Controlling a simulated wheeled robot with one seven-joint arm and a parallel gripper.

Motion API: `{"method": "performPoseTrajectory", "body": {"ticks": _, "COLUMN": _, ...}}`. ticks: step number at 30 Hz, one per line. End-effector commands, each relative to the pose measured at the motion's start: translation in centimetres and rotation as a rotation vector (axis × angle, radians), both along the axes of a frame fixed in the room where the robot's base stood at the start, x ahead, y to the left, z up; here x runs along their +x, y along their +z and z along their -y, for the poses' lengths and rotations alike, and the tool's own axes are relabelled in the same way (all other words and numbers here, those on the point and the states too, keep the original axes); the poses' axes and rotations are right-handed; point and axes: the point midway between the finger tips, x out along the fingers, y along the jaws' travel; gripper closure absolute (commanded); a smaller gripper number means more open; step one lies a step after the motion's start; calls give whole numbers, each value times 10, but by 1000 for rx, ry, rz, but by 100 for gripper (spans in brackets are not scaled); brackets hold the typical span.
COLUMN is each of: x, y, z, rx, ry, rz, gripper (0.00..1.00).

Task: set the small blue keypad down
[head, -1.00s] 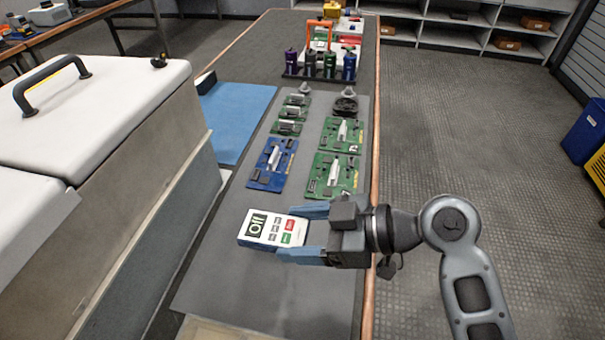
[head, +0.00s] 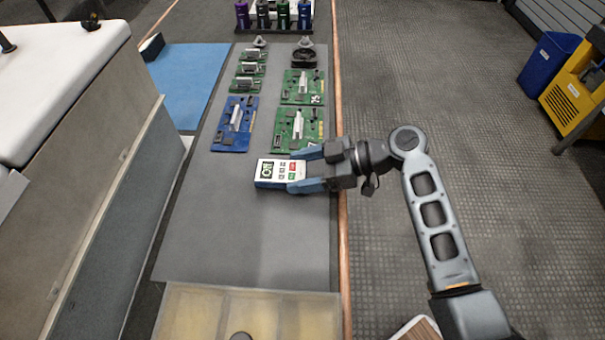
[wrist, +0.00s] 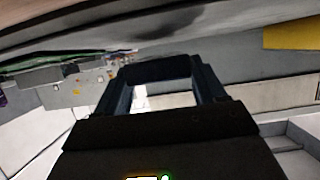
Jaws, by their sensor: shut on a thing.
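My gripper (head: 295,171) comes from the right, with blue fingers shut on the keypad's right part. The keypad is face up over the grey mat (head: 245,235), just below the green boards. I cannot tell whether it touches the mat. The wrist view shows my dark gripper frame (wrist: 160,125); the keypad is not clear there.
A blue circuit board (head: 235,123) and green boards (head: 298,128) lie beyond the keypad. A rack of coloured cylinders (head: 273,22) stands at the far end. A yellowish panel (head: 245,312) lies at the near end. The mat between is bare. A white-topped cabinet (head: 60,75) stands left.

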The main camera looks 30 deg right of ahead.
Motion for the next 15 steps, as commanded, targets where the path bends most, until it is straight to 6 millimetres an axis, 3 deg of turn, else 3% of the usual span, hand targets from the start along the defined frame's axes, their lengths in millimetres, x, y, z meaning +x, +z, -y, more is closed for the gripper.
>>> {"method": "performPoseTrajectory", "body": {"ticks": 5, "x": 0, "y": -19, "z": 0, "rx": 1, "ry": -2, "rz": -1, "gripper": 63}}
{"method": "performPoseTrajectory", "body": {"ticks": 15, "x": 0, "y": -23, "z": 0, "rx": 0, "ry": -1, "rz": 0, "gripper": 63}}
